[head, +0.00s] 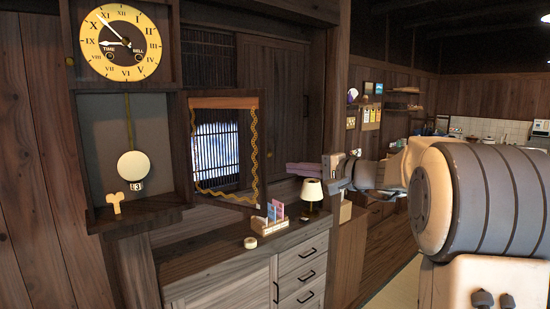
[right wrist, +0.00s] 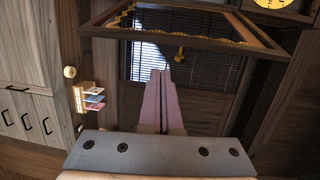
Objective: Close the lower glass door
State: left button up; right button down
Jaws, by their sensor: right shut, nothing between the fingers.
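The lower glass door (head: 225,103) of the wall clock (head: 121,42) stands open, swung out to the right of the case. Its dark frame has gold trim and see-through glass. The open lower case (head: 96,150) shows a pendulum (head: 134,164) and a gold key (head: 115,203). My right gripper (head: 290,168) is right of the door's free edge, its purple fingers together and empty, pointing left. In the right wrist view the fingers (right wrist: 160,72) overlap the view of the door, whose frame (right wrist: 180,40) crosses the top. Contact is not visible. My left gripper is not in view.
A wooden cabinet (head: 210,262) with drawers stands below. On it are a lamp (head: 311,190), a small holder with cards (head: 270,224) and a tape roll (head: 250,243). A slatted window (head: 220,150) lies behind the door. Free air shows between the door and my right gripper.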

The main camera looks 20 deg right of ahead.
jog(key=d+r+m+t, duration=0.1)
jog(key=d+r+t, duration=0.15)
jog(key=d, duration=0.25)
jog(key=w+a+p, duration=0.6)
jog(key=a+p, duration=0.1)
jog(key=p, duration=0.1)
jog(key=shift+w+a+g+h, duration=0.2)
jog(key=shift+g+h, duration=0.15)
jog(key=shift+h, duration=0.05)
